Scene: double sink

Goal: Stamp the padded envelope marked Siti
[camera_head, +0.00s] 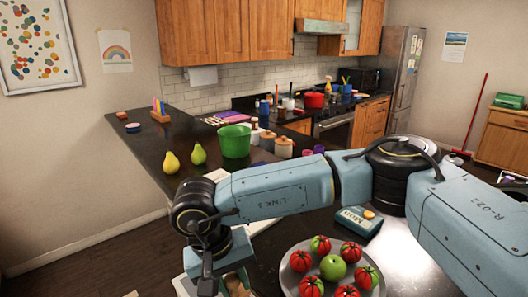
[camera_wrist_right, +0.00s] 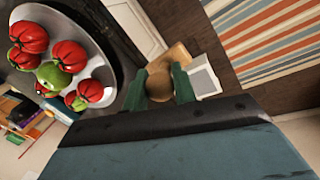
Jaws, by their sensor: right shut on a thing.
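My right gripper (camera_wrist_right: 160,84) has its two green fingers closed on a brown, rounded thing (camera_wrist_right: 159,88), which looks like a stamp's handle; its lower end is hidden. In the head view the right gripper (camera_head: 222,268) is low, left of the plate, partly covered by its own wrist. Beyond the fingers in the wrist view are a tan flat thing (camera_wrist_right: 178,56) and a pale grey-white rectangle (camera_wrist_right: 203,78); I cannot tell if either is an envelope. No name Siti is readable. My left gripper is not in view.
A grey plate (camera_head: 288,272) of tomatoes and a green apple stands right of the gripper. A blue packet lettered "Mon" (camera_head: 350,228) lies behind it. Pears (camera_head: 171,162) and a green bucket (camera_head: 235,143) stand on the dark counter. My right arm crosses above the near surface.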

